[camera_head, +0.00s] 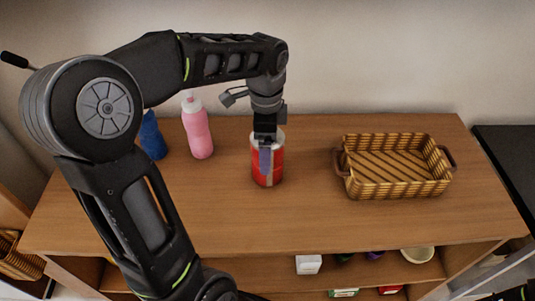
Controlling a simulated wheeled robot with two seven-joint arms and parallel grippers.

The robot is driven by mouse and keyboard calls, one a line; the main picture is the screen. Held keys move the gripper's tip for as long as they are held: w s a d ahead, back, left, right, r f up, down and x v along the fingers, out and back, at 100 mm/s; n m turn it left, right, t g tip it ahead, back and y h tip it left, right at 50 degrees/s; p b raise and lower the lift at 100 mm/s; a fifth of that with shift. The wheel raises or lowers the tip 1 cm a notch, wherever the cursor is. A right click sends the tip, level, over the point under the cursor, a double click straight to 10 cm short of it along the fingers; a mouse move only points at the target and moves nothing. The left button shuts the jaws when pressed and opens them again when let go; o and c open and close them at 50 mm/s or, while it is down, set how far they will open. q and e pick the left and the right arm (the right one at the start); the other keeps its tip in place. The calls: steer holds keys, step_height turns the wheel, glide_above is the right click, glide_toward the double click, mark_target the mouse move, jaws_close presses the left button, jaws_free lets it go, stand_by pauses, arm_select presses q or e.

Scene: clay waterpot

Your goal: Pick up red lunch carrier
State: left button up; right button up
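The red lunch carrier (274,171) is a red cylinder with a pale top rim, standing upright on the wooden table. My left arm reaches over from the left, and its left gripper (265,148) points down at the top of the carrier. One finger shows in front of the carrier's near side. The other finger is hidden, so I cannot tell whether the gripper is closed on the carrier.
A pink bottle (198,130) and a blue bottle (152,138) stand left of the carrier, the blue one partly behind my arm. A woven basket (397,190) sits to the right. The wooden tabletop (300,218) is clear in front. Small items lie on the shelf below.

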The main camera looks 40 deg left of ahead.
arm_select(q)
steer(key=shift+f, duration=0.3)
stand_by(0.4)
steer(key=c, duration=2.1)
